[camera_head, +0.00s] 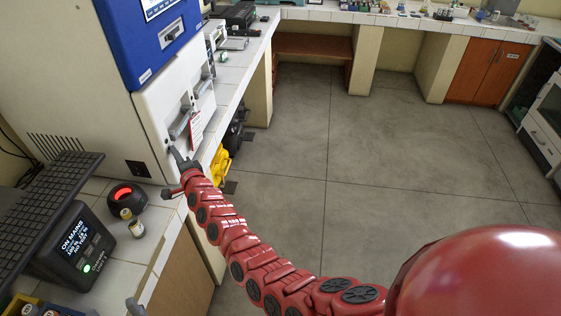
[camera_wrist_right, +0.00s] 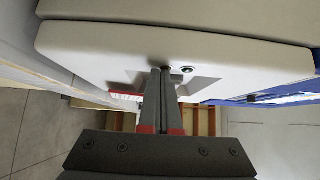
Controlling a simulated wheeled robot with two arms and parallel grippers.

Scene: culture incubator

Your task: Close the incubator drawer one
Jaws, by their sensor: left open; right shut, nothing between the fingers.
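The incubator (camera_head: 70,75) stands at the left in the head view, a white cabinet with a blue upper part. Its white front has two grey handles, a nearer one (camera_head: 180,122) and a farther one (camera_head: 204,86). My right gripper (camera_head: 176,156) is shut and empty at the lower part of the nearer white front. In the right wrist view its fingers (camera_wrist_right: 160,72) reach a white drawer front (camera_wrist_right: 100,55) beside a small round lock; whether they touch is unclear. Which front is drawer one is not readable.
A red-and-white tag (camera_head: 196,130) hangs on the front. The floor to the right is open.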

